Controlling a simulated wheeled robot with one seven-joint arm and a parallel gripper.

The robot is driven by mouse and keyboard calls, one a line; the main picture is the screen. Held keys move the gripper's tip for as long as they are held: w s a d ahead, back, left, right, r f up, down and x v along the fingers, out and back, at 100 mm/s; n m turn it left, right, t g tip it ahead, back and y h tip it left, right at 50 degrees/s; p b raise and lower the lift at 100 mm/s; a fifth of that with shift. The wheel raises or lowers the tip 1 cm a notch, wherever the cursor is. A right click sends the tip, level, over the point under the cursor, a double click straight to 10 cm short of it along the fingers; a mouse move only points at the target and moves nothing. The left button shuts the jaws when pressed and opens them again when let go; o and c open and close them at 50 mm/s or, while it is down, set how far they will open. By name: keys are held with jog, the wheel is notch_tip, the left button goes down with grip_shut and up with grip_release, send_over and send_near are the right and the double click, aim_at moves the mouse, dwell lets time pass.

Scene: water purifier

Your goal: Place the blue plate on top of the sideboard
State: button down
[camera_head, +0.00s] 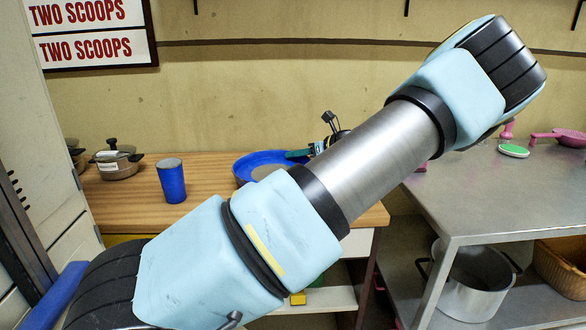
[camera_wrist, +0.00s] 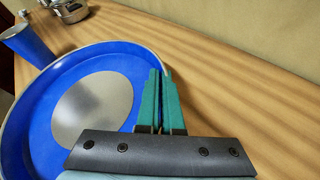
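The blue plate (camera_head: 262,158) has a raised rim and a grey round centre. It lies at or just above the wooden top of the sideboard (camera_head: 215,201); my arm hides part of it, and I cannot tell whether it touches the wood. In the wrist view the plate (camera_wrist: 48,112) looks roughly level over the wooden surface (camera_wrist: 230,70). My gripper (camera_head: 298,154) is at the plate's right rim. In the wrist view its teal fingers (camera_wrist: 158,98) are close together, one on each side of the rim, with a thin blue strip between them.
A blue cup (camera_head: 172,181) and a lidded pot (camera_head: 117,160) stand left of the plate. A metal table (camera_head: 490,190) with pink utensils is at the right, with a large pot (camera_head: 473,282) below. The wall is close behind.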

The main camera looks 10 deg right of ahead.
jog(key=shift+f, duration=1.95)
jog(key=c, duration=1.1)
grip_release()
jog(key=shift+o, duration=0.2)
jog(key=v, duration=1.2)
jog(key=shift+b, duration=0.35)
jog(key=shift+s, duration=0.1)
